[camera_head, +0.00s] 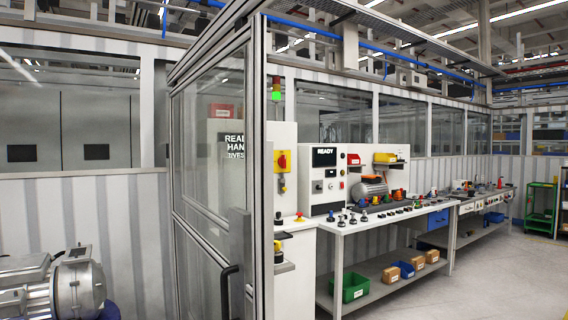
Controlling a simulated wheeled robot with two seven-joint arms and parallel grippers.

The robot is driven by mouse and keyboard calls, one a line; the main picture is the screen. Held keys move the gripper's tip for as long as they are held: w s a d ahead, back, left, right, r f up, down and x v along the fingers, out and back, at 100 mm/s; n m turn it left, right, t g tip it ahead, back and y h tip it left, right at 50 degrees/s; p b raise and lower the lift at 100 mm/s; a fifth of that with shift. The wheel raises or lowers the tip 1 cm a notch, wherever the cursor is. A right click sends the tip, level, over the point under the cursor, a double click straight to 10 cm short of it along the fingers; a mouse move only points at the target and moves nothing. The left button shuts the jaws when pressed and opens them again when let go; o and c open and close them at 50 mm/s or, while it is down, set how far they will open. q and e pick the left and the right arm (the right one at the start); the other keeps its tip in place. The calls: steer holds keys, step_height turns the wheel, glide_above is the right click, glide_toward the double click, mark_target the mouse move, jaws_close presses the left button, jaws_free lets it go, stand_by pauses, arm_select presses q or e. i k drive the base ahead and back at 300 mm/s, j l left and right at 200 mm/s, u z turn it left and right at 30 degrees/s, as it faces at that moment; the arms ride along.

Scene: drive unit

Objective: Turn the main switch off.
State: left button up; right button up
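The main switch (282,161) is a small red knob on a yellow plate. It sits on the front of a white cabinet (286,195), just right of an aluminium frame post. It is too small to tell which way its knob is turned. A stack light (276,90) above the cabinet glows green. Neither of my grippers is in view.
A framed clear panel (208,150) with a dark handle (228,285) stands left of the cabinet. A grey motor-like machine (78,287) is at the lower left. A long workbench (385,222) with small parts runs right. Floor (480,285) at the right is clear.

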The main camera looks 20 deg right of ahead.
mark_target(282, 161)
steer(key=i+l+z, duration=0.2)
steer(key=i+z, duration=0.3)
steer(key=i+l+z, duration=0.1)
steer(key=i+z, duration=0.2)
steer(key=z, duration=0.2)
steer(key=i+l+z, duration=0.2)
steer(key=i+z, duration=0.95)
steer(key=i+u, duration=0.45)
steer(key=i, duration=0.25)
steer(key=i+l+u, duration=0.2)
steer(key=i+u, duration=0.25)
steer(key=i, duration=0.25)
